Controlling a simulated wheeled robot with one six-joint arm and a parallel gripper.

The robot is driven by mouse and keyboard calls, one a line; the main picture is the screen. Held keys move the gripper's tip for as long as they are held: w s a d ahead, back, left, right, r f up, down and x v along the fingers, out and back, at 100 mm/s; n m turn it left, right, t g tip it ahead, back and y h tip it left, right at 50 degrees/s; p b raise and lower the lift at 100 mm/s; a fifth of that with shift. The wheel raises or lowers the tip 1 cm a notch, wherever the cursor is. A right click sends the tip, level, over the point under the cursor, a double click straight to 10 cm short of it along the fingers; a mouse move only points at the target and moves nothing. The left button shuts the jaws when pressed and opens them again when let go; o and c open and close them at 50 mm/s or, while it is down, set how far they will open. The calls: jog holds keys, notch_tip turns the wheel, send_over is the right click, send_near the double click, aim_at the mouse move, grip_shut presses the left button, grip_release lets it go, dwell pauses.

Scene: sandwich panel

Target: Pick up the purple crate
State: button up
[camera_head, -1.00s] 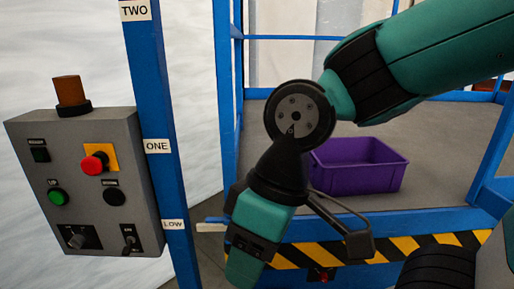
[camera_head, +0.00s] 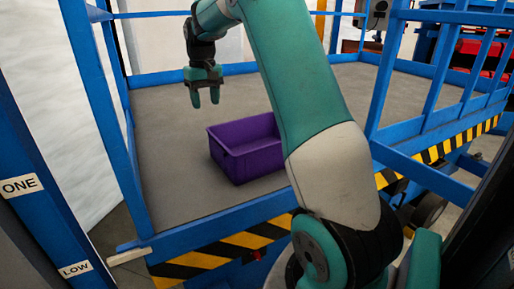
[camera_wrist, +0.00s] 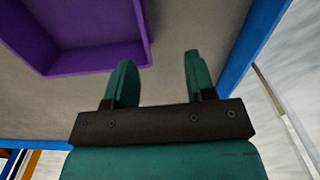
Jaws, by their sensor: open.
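The purple crate (camera_head: 243,150) is an empty, open-topped box standing upright on the grey platform floor (camera_head: 175,185). My arm hides part of its right side in the head view. In the wrist view the crate (camera_wrist: 85,55) is at the upper left, apart from the fingers. My gripper (camera_head: 205,97) is open and empty, pointing down above the platform, up and left of the crate in the head view. Its two green fingers (camera_wrist: 155,78) show spread apart in the wrist view.
Blue rails (camera_head: 100,95) frame the platform on the left, back and right. A yellow-black striped edge (camera_head: 225,247) runs along its front. A blue post with labels (camera_head: 45,205) stands at the left. The floor left of the crate is clear.

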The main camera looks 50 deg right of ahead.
jog(key=d, duration=0.3)
jog(key=p, duration=0.4)
send_near(218, 144)
jog(key=shift+m, duration=0.4)
jog(key=f, duration=0.5)
jog(key=shift+w+a+f, duration=0.1)
jog(key=shift+a+f, duration=0.05)
jog(key=shift+a, duration=0.15)
jog(key=shift+d+f+p, duration=0.1)
jog(key=shift+f+p, duration=1.55)
jog(key=shift+f, duration=1.3)
jog(key=shift+r, duration=0.1)
grip_shut()
